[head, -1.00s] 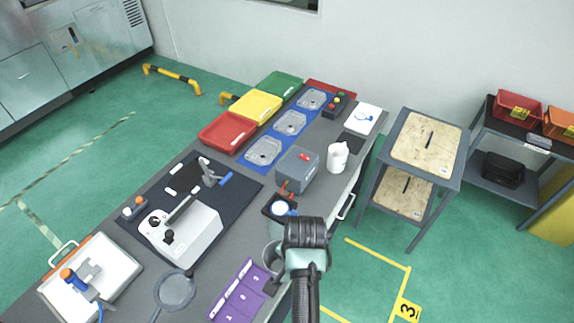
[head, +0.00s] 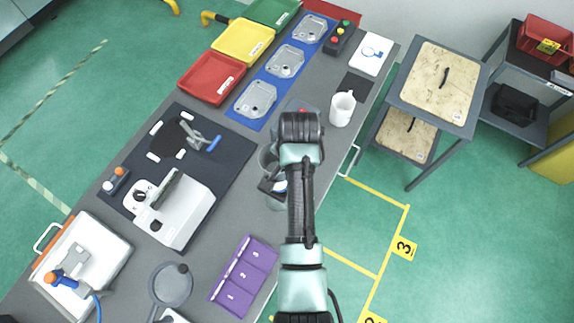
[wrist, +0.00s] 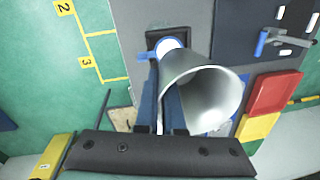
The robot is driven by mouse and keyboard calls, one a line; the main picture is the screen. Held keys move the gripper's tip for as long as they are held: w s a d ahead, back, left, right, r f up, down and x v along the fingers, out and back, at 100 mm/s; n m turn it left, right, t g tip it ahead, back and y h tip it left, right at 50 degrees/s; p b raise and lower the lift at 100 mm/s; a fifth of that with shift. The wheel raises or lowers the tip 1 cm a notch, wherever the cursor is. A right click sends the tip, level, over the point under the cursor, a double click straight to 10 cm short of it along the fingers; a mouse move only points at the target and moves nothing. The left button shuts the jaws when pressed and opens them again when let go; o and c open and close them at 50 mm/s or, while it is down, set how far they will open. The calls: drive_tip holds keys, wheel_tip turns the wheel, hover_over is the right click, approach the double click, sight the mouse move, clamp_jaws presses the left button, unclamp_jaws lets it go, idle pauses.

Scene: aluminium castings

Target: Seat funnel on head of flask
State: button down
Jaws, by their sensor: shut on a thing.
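My gripper (wrist: 163,100) is shut on the grey-white funnel (wrist: 205,88), whose wide mouth is turned toward the wrist camera, right of the fingers. In the head view the funnel (head: 266,158) shows partly, left of my wrist. In the head view this white and blue thing (head: 280,187) is partly hidden by my arm. I cannot tell surely that it is the flask.
A white jug (head: 342,108) stands right of my gripper near the bench edge. A grey-white machine (head: 172,210) sits on a black mat at left. A purple tray (head: 243,277) lies toward the front. Blue-mat castings (head: 285,62) lie at the back.

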drive_tip(key=shift+w+f+b, duration=0.15)
drive_tip(key=shift+f+b, duration=0.25)
drive_tip(key=shift+f, duration=0.2)
drive_tip(key=shift+f+b, duration=1.6)
drive_tip(key=shift+f, duration=0.7)
drive_tip(key=shift+p, duration=0.65)
drive_tip(key=shift+f+b, duration=0.8)
drive_tip(key=shift+f, duration=0.3)
drive_tip(key=c, duration=1)
unclamp_jaws()
drive_tip(key=shift+r, duration=0.1)
drive_tip(key=shift+o, duration=0.2)
